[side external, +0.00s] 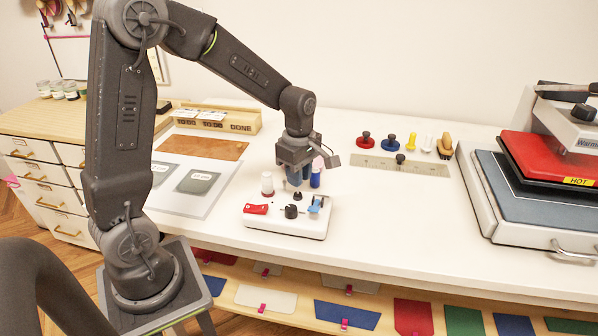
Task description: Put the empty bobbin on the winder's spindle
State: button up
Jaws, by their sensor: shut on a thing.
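The winder (285,226) is a low white box near the table's front edge. On its top are a red switch (255,209), a black knob (291,211) and a blue lever (315,204). A small dark piece (297,196) shows at its back edge, just under my fingers; I cannot tell whether it is the spindle. My gripper (295,182) points down over the back of the winder. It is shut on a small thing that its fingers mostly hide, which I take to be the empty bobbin. I cannot tell whether the bobbin touches the spindle.
A white spool (267,183) stands left of my gripper, and blue (316,178) and pink (318,163) ones close at its right. A metal ruler strip (390,165) and several knobbed pieces lie at right. A heat press (560,170) marked HOT fills the far right.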

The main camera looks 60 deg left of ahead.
jog(key=shift+f, duration=0.75)
jog(key=o, duration=0.6)
notch_tip(320, 180, up, 11)
dwell(1.2)
